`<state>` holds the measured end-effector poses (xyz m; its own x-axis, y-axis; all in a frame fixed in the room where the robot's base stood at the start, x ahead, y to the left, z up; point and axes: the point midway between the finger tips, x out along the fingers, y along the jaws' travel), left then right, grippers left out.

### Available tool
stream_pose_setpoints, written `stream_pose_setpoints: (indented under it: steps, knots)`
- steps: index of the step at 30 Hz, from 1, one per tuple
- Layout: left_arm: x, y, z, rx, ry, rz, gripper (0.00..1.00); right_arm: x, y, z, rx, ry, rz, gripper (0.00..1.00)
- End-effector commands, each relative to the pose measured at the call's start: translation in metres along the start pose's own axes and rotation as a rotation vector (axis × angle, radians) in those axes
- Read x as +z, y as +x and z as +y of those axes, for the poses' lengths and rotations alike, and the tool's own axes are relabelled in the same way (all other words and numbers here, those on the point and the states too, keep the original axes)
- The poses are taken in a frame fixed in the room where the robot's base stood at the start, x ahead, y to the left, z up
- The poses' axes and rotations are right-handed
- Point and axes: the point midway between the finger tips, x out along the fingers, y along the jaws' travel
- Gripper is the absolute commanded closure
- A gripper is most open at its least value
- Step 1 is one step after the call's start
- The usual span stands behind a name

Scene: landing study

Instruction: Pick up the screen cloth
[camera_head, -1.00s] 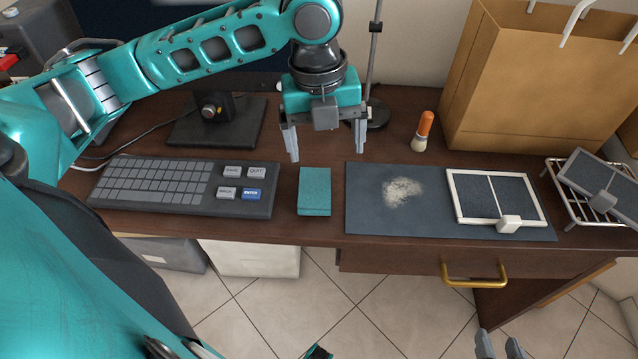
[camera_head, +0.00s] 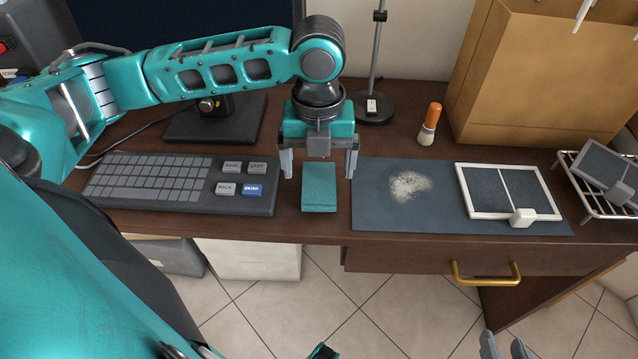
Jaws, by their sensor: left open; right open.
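The screen cloth appears to be the folded teal cloth (camera_head: 319,188) on the desk, between the keyboard and the dark mat. My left gripper (camera_head: 319,172) is open above the cloth's far end, one finger to each side of it. I cannot tell its exact height over the desk. The cloth lies flat and is not held. My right gripper (camera_head: 504,346) is open and empty at the bottom right, in front of the desk; only its fingertips show.
A keyboard (camera_head: 150,183) lies close on the left. A dark mat (camera_head: 390,218) on the right bears pale powder (camera_head: 409,186) and a white-framed screen (camera_head: 508,191). A brush (camera_head: 429,124), a lamp stand (camera_head: 374,108), a monitor (camera_head: 180,22) and a paper bag (camera_head: 530,75) stand behind.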

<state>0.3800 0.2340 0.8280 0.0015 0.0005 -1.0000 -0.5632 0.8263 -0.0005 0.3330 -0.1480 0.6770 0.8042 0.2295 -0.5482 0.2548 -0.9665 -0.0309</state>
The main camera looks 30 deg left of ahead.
Motion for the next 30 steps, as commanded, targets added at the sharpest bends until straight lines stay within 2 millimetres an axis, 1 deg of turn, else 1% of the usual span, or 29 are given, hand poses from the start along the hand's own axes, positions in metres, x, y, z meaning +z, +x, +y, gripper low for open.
stream_pose_setpoints:
  steps: [1, 6, 9, 15, 30]
  knots:
    - [-0.002, 0.011, 0.000, 0.002, 0.000, 0.003, 0.08, 0.007, 0.004, 0.000, 0.000, -0.001, -0.002, 0.56]
    - [-0.003, 0.037, -0.001, 0.002, 0.000, 0.003, 0.08, 0.019, 0.009, 0.001, -0.001, -0.004, -0.009, 0.56]
    - [-0.002, 0.043, 0.000, 0.002, 0.001, 0.002, 0.08, 0.021, 0.009, 0.001, -0.001, -0.005, -0.011, 0.56]
    - [-0.002, 0.041, -0.001, 0.001, 0.001, 0.001, 0.09, 0.020, 0.009, 0.001, -0.001, -0.005, -0.011, 0.56]
    - [-0.002, 0.041, -0.001, 0.001, 0.001, 0.001, 0.57, 0.019, 0.008, 0.001, 0.000, -0.002, -0.009, 0.56]
